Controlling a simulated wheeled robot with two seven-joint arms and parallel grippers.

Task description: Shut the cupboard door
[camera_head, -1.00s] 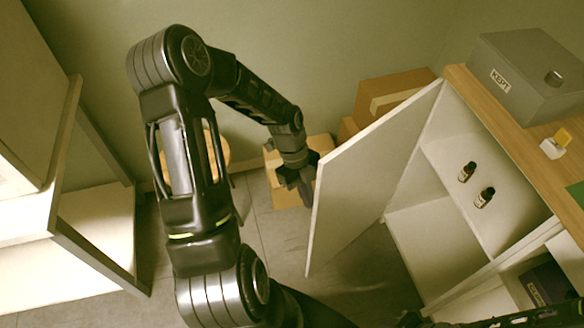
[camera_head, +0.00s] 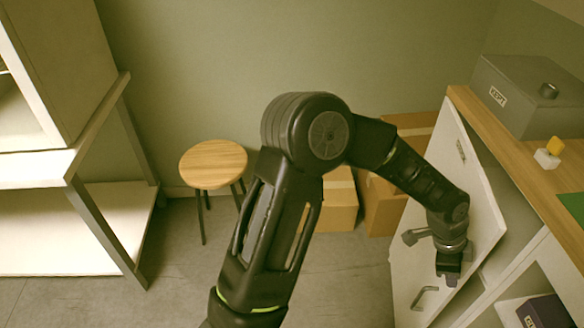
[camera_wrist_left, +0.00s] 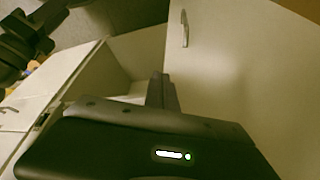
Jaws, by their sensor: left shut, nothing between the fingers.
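The white cupboard door (camera_head: 408,278) stands ajar on the right, its outer face towards me with a metal handle (camera_head: 427,297) low on it. A gap shows between the door and the cupboard (camera_head: 516,259). My left gripper (camera_head: 448,278) is shut and empty, in front of the door's outer face; I cannot tell whether it touches. In the left wrist view, the shut fingers (camera_wrist_left: 162,92) point towards the door (camera_wrist_left: 235,75), with the handle (camera_wrist_left: 185,30) above them. The bottles inside are hidden in the head view. My right gripper is not in view.
A grey box (camera_head: 535,95) and a small white-and-yellow item (camera_head: 549,153) are on the wooden top. A round stool (camera_head: 213,164) and cardboard boxes (camera_head: 340,200) stand by the wall. A shelf unit (camera_head: 105,215) is at left. The floor between is clear.

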